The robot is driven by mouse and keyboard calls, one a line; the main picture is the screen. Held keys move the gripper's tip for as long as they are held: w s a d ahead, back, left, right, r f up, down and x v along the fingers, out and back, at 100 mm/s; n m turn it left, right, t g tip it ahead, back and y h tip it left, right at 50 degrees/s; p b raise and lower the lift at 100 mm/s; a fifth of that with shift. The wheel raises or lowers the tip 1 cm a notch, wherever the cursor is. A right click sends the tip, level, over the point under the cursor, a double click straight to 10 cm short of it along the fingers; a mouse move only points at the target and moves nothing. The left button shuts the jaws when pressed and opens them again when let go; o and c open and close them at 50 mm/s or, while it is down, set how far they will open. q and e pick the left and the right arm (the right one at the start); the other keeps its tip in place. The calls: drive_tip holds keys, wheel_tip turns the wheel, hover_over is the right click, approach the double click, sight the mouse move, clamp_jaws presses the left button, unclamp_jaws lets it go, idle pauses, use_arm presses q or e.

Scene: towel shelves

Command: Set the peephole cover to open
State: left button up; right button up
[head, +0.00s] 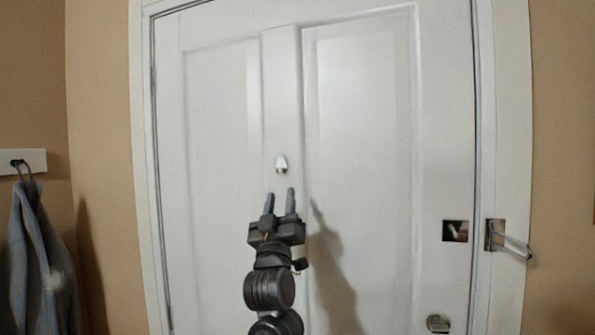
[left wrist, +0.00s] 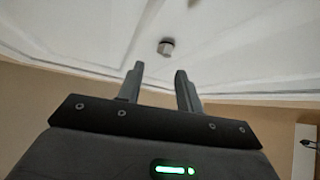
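A small metallic peephole cover (head: 282,164) sits on the middle strip of the white door (head: 360,110). It hangs as a small tab, and no peephole lens shows. In the left wrist view the cover (left wrist: 166,47) stands out from the door, ahead of the fingers. My left gripper (head: 280,200) is open and empty, just below the cover and apart from it. In the left wrist view its fingers (left wrist: 160,76) are spread with a gap between them. My right gripper is not in view.
A latch plate (head: 455,231) and a swing-bar guard (head: 508,241) are at the door's right edge, with a round knob or lock (head: 438,323) lower down. A grey garment (head: 40,262) hangs from a hook at the left. The door around the cover is clear.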

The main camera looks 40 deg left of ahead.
sight(280, 172)
use_arm(q)
drive_tip(key=p+x, duration=0.1)
drive_tip(key=x, duration=0.3)
drive_tip(key=a+p+x, duration=0.1)
drive_tip(key=x, duration=0.1)
drive_tip(key=shift+s+r+p, duration=0.2)
drive_tip(key=shift+s+p, duration=0.1)
drive_tip(key=shift+p, duration=0.05)
drive_tip(key=shift+w+a+r, duration=0.2)
drive_tip(key=shift+w+r, duration=0.1)
drive_tip(key=shift+w, duration=0.15)
drive_tip(key=shift+w+d, duration=0.15)
drive_tip(key=shift+c, duration=0.2)
drive_tip(key=shift+a, duration=0.25)
clamp_jaws()
